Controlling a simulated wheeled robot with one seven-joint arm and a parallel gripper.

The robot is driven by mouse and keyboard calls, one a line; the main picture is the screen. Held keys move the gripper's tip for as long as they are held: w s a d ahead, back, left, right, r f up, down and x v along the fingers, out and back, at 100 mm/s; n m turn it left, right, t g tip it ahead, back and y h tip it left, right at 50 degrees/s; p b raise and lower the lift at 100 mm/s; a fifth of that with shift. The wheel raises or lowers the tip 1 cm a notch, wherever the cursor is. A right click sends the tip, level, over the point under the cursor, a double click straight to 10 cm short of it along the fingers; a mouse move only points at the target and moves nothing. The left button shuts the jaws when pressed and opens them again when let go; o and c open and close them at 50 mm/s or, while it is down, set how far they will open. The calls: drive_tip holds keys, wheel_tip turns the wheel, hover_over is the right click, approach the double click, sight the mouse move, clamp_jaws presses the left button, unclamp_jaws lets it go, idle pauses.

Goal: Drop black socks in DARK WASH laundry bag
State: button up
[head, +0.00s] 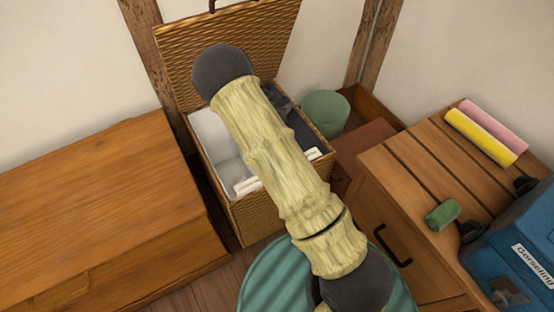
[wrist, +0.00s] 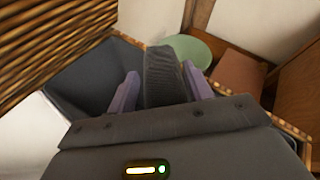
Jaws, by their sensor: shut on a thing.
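My gripper (wrist: 162,88) is shut on a dark grey-black ribbed sock bundle (wrist: 164,72), which stands up between its two purple fingers in the wrist view. In the head view my arm covers most of the gripper and the sock. An open wicker hamper (head: 238,212) has a white-lined compartment on the left and a dark-lined bag (head: 316,140) on the right. The dark bag also shows in the wrist view (wrist: 88,78), left of and beyond the fingers. The gripper appears to be above the dark side. White labels on the hamper front are too small to read.
The raised wicker lid (head: 170,62) stands behind the hamper. A green bin (head: 325,110) is right of it. A wooden chest (head: 90,215) stands left, and a wooden cabinet (head: 400,180) right, bearing pink and yellow rolls (head: 480,137) and a blue box (head: 515,250).

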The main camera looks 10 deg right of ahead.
wheel_tip(320, 180, down, 5)
drive_tip(key=b, duration=0.3)
drive_tip(key=shift+r, duration=0.15)
drive_tip(key=o, duration=1)
drive_tip(key=shift+o, duration=0.2)
drive_tip(key=p+v, duration=0.6)
drive_tip(key=v, duration=1.1)
drive_tip(key=shift+s, duration=0.25)
